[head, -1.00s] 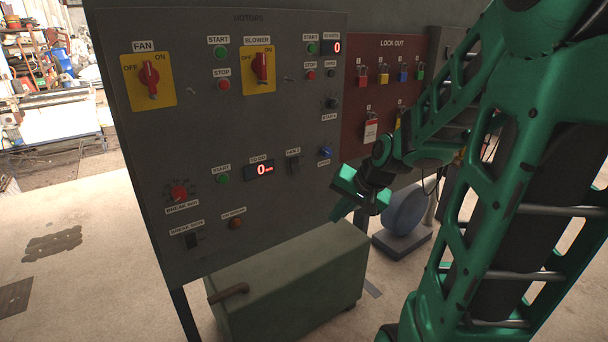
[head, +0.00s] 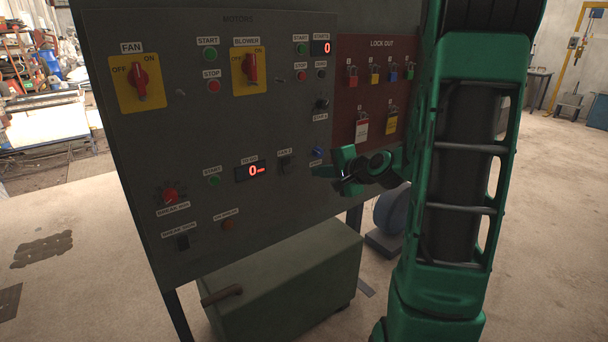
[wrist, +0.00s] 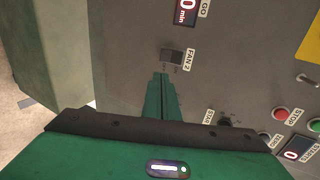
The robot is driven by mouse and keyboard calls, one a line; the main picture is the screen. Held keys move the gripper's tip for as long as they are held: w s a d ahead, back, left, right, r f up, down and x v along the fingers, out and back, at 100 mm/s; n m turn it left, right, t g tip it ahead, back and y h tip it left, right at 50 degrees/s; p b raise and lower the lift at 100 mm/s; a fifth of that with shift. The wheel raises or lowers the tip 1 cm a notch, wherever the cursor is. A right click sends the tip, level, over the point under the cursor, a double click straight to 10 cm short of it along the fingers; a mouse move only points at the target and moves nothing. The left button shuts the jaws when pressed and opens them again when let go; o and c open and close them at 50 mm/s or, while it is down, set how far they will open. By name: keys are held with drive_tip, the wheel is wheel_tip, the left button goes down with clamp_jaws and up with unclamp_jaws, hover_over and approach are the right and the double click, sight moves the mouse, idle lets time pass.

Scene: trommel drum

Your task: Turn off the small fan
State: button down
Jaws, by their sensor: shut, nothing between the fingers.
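A small dark switch labelled FAN 2 (head: 287,164) sits low on the right of the grey control panel. It also shows in the wrist view (wrist: 172,57); I cannot tell its on or off position. A red FAN knob (head: 141,82) on a yellow OFF/ON plate sits at the panel's upper left, its handle roughly vertical. My green gripper (head: 320,171) is shut and empty, just right of the FAN 2 switch. In the wrist view my gripper's closed fingertips (wrist: 161,77) point at the switch from just below it; contact is not clear.
A lit display (head: 250,172) is left of the FAN 2 switch, and a blue knob (head: 317,152) is between switch and gripper. A red lock-out board (head: 345,95) with padlocks is to the right. A green box (head: 290,265) stands below the panel. Floor at left is open.

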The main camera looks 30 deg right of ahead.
sight(291, 171)
drive_tip(key=x, duration=1.3)
drive_tip(key=shift+w+f, duration=0.1)
drive_tip(key=shift+w, duration=0.05)
drive_tip(key=shift+f, duration=0.1)
drive_tip(key=shift+w+f, duration=0.3)
drive_tip(key=shift+f, duration=0.35)
drive_tip(key=shift+s, duration=0.1)
drive_tip(key=shift+r, duration=0.25)
drive_tip(key=shift+r, duration=0.6)
